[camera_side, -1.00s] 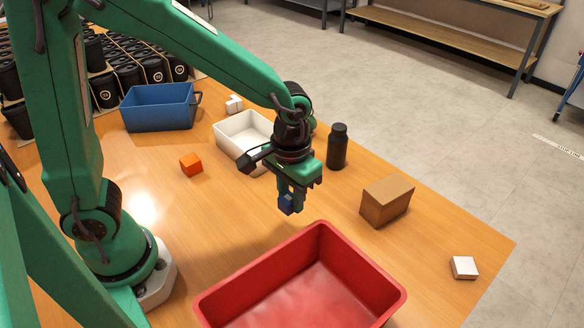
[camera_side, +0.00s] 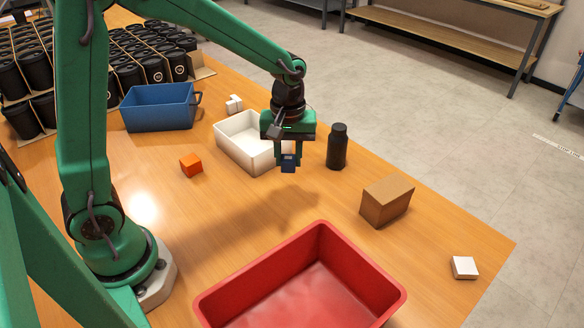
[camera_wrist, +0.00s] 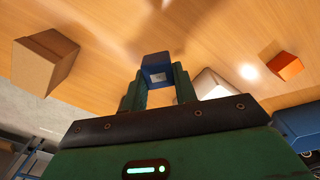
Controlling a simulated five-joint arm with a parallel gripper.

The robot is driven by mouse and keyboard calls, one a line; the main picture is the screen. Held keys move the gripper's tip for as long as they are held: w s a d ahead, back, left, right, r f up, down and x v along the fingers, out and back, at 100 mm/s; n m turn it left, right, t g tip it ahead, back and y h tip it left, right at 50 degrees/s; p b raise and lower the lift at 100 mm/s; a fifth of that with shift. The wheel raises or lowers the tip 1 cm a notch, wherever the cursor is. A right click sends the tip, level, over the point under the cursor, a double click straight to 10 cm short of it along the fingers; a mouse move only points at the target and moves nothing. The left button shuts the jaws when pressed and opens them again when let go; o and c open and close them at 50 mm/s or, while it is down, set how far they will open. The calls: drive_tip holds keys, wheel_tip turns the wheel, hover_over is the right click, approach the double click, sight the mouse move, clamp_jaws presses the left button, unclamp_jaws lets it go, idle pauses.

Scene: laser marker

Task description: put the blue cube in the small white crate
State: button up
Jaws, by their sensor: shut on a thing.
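The blue cube (camera_side: 288,163) is between the fingertips of my gripper (camera_side: 289,158), which is shut on it and holds it above the table. In the wrist view the cube (camera_wrist: 157,69) sits between the green fingers (camera_wrist: 160,80). The small white crate (camera_side: 237,143) stands on the table just left of and behind my gripper in the side view. My gripper hides part of its right side. The crate is partly visible in the wrist view (camera_wrist: 212,85), behind a finger. The cube appears beside the crate's right end, not inside it.
A black bottle (camera_side: 337,147) stands close right of my gripper. A cardboard box (camera_side: 386,201), a white box (camera_side: 464,267) and a red bin (camera_side: 376,279) lie to the right and front.

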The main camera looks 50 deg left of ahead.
drive_tip(key=w+a+n, duration=0.4)
drive_tip(key=a+n, duration=0.5)
drive_tip(key=a, duration=0.3)
hover_over(252, 149)
wheel_tip(252, 149, down, 7)
drive_tip(key=shift+a+r, duration=0.1)
drive_tip(key=shift+f, duration=2)
drive_tip(key=shift+f, duration=0.15)
drive_tip(key=o, duration=0.9)
drive_tip(key=shift+o, duration=0.2)
wheel_tip(252, 149, up, 12)
drive_tip(key=shift+r, duration=0.2)
